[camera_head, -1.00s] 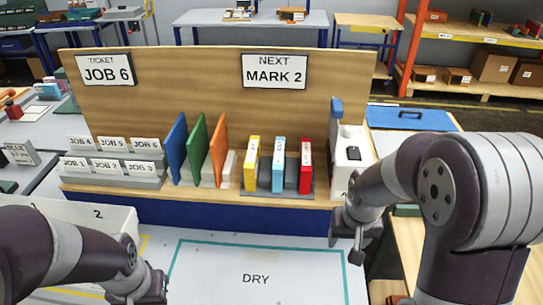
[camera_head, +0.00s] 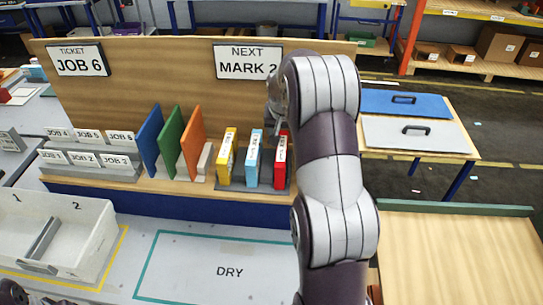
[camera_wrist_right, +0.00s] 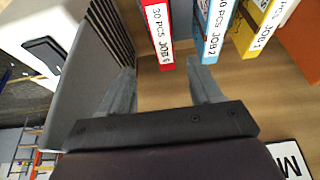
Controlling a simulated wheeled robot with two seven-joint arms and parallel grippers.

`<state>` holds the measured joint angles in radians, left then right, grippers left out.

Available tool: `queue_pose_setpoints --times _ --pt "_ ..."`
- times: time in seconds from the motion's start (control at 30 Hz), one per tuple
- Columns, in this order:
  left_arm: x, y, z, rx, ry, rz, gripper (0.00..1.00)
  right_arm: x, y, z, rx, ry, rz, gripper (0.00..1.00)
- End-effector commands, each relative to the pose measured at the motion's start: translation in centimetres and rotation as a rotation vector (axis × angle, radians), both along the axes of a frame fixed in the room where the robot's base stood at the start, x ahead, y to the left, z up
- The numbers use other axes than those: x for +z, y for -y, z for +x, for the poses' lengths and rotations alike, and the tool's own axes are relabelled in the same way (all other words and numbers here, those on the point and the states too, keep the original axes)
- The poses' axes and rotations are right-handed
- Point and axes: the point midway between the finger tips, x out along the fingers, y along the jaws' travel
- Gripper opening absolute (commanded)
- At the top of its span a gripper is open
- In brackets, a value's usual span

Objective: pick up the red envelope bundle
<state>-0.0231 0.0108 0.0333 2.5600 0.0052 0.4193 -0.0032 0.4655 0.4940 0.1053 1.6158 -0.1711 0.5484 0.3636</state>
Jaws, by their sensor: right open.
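The red envelope bundle (camera_head: 280,163) stands upright in a holder on the wooden shelf, at the right end of a row of three. In the right wrist view the red bundle (camera_wrist_right: 157,32) has a white label reading "30 PCS JOB 6". My right gripper (camera_wrist_right: 160,68) is open and empty, its fingertips apart on either side of the red bundle's line, just short of it. In the head view my right gripper (camera_head: 275,108) is above the bundle, partly hidden by my right arm. Only a sliver of my left arm shows at the bottom left.
A blue bundle (camera_head: 253,160) and a yellow bundle (camera_head: 227,157) stand left of the red one. The board (camera_head: 150,75) rises behind.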

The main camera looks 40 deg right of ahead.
Motion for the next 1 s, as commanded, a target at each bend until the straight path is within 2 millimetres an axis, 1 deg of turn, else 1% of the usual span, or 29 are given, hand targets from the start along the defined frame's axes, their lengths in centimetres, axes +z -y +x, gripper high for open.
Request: queue_pose_setpoints --times 0.07,0.2,0.3,0.37,0.47,0.57,0.63,0.7,0.77,1.0 --pt "0.7 0.0 0.0 0.000 0.000 0.000 0.00 -1.1 0.4 0.3 -0.002 -0.005 0.002 0.64" --pt "1.8 0.0 0.0 0.000 0.000 0.000 0.00 -4.1 1.1 1.2 -0.002 -0.006 0.003 0.64" --pt "2.3 0.0 0.0 0.000 0.000 0.000 0.00 -5.7 1.5 1.8 -0.001 -0.004 0.001 0.64" --pt "2.4 0.0 0.0 0.000 0.000 0.000 0.00 -6.3 1.7 2.0 -0.001 -0.003 0.002 0.64" --pt "3.4 0.0 0.0 0.000 0.000 0.000 0.00 -7.5 1.6 2.3 0.000 -0.006 0.002 0.64" --pt "4.7 0.0 0.0 0.000 0.000 0.000 0.00 -9.3 1.6 2.8 0.001 -0.006 0.003 0.64" --pt "4.9 0.0 0.0 0.000 0.000 0.000 0.00 -10.6 1.9 3.1 0.000 -0.004 0.003 0.64" --pt "5.0 0.0 0.0 0.000 0.000 0.000 0.00 -11.4 2.1 3.4 0.000 -0.002 0.002 0.64" --pt "5.0 0.0 0.0 0.000 0.000 0.000 0.00 -11.7 2.2 3.5 0.000 -0.001 0.002 0.64" --pt "4.9 0.0 0.0 0.000 0.000 0.000 0.00 -11.8 2.2 3.5 0.000 0.000 0.001 0.64"
